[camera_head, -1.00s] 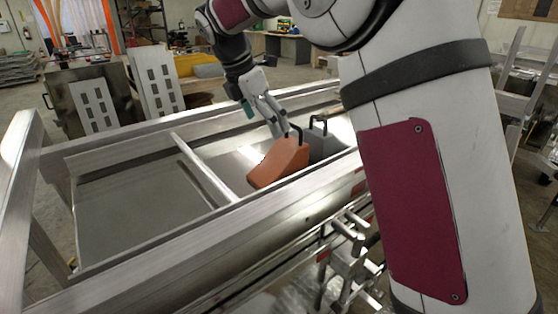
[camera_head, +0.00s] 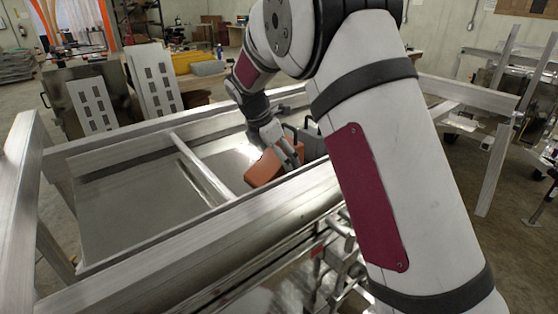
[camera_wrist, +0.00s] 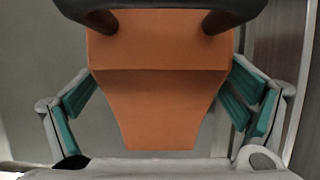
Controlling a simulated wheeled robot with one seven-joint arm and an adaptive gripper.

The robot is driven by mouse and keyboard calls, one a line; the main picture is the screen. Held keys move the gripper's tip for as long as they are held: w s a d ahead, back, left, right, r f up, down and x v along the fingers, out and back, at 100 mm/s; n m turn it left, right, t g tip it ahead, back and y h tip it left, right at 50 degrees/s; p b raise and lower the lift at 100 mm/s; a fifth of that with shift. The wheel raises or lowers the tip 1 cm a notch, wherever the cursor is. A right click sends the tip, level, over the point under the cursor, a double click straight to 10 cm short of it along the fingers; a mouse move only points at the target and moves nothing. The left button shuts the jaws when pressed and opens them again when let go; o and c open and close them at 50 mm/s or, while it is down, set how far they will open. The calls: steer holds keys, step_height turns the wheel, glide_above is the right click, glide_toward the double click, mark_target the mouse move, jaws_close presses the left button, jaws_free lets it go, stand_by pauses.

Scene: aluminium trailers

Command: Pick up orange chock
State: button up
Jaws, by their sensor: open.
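The orange chock (camera_head: 264,168) sits in the right part of the aluminium trailer (camera_head: 212,183), with a dark handle on top. In the wrist view the orange chock (camera_wrist: 160,85) fills the middle, and its dark handle (camera_wrist: 160,8) crosses the top edge. My gripper (camera_head: 284,158) is down at the chock in the head view, partly covering it. In the wrist view my gripper (camera_wrist: 160,115) is open, with one teal-padded finger on each side of the chock. Whether the pads touch it I cannot tell.
A grey chock (camera_head: 312,142) with a dark handle stands just right of the orange one. A metal crossbar (camera_head: 203,170) divides the trailer bed, and the bed left of it is empty. Raised side rails (camera_head: 190,240) border the bed.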

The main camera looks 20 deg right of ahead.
steer(key=shift+f, duration=0.15)
steer(key=c, duration=1.8)
